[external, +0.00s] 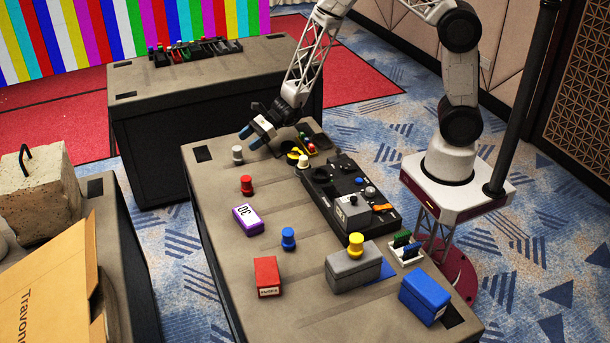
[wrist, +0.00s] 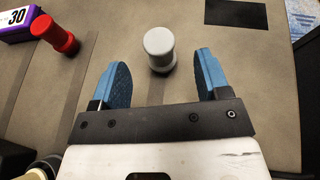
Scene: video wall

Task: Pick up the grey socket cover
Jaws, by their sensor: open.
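The grey socket cover appears to be the pale grey, knob-shaped piece (external: 237,155) standing near the far left edge of the table. It also shows in the wrist view (wrist: 159,48), top centre, seen from above. My gripper (external: 251,136) is open, its two blue fingers pointing toward the grey piece. In the wrist view my gripper (wrist: 162,66) has one finger on each side of the piece's line, with clear gaps. The piece sits at about the level of the fingertips in that picture and is not held. Its height below the fingers is hard to tell.
A red knob (external: 246,186), a purple box marked 30 (external: 248,220) and a blue knob (external: 288,238) stand nearby. A black panel (external: 320,187) with parts lies right of them. A grey box (external: 353,271) bears a yellow knob. Bare tabletop surrounds the grey piece.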

